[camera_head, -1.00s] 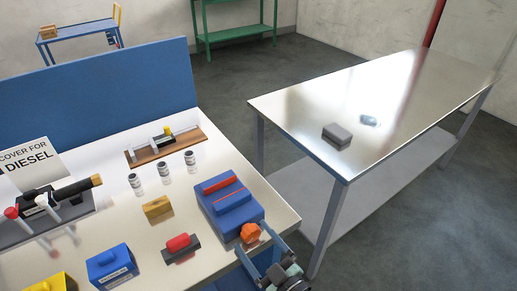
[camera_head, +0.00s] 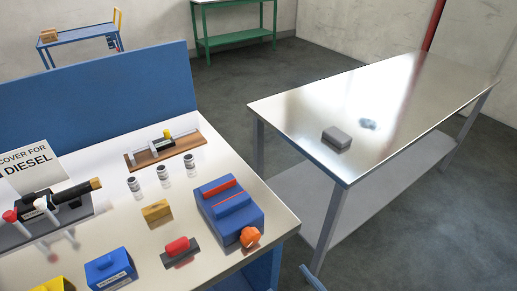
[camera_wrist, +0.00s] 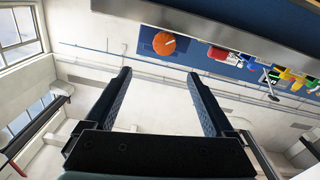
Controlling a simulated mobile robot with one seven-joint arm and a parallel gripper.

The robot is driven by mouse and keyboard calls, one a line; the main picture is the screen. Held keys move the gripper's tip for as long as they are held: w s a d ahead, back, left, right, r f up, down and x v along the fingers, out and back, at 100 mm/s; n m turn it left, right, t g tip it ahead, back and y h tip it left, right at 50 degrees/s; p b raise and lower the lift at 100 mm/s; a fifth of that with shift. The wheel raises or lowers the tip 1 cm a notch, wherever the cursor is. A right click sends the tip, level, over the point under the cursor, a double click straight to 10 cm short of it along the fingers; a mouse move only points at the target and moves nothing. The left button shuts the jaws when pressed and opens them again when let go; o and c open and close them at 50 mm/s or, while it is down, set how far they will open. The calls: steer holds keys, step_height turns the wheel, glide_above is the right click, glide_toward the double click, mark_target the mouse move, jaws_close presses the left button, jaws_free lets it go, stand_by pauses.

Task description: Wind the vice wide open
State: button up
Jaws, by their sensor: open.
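The vice (camera_head: 222,200) is a blue block with two red strips across its top, at the bench's right front corner in the head view. Its orange knob (camera_head: 250,237) is on the end facing the bench edge. How far apart its jaws stand is hard to tell. In the wrist view the knob (camera_wrist: 163,43) is a round orange disc with a pale mark. My gripper (camera_wrist: 160,73) is open and empty, its two dark fingers apart. The knob lies ahead of the fingertips, apart from them. The fingers do not show in the head view.
On the bench (camera_head: 120,219) stand several small jars (camera_head: 163,177), a yellow block (camera_head: 156,213), a red-topped block (camera_head: 178,248) and a blue box (camera_head: 110,268). A steel table (camera_head: 290,118) with a grey block (camera_head: 336,138) stands to the right. Floor shows between bench and table.

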steer(key=w+a+r+m+t+h, duration=0.2)
steer(key=r+m+t+h, duration=0.1)
steer(key=r, duration=0.7)
steer(key=w+a+r+m+t+h, duration=0.3)
steer(key=r, duration=0.6)
steer(key=w+a+r+m+t+h+p, duration=0.1)
steer(key=w+a+r+m+t+h, duration=0.1)
steer(key=r, duration=0.8)
steer(key=shift+w+a+r+m+t+h, duration=0.35)
steer(key=shift+w+m+t+h, duration=0.2)
steer(key=shift+w+m, duration=0.3)
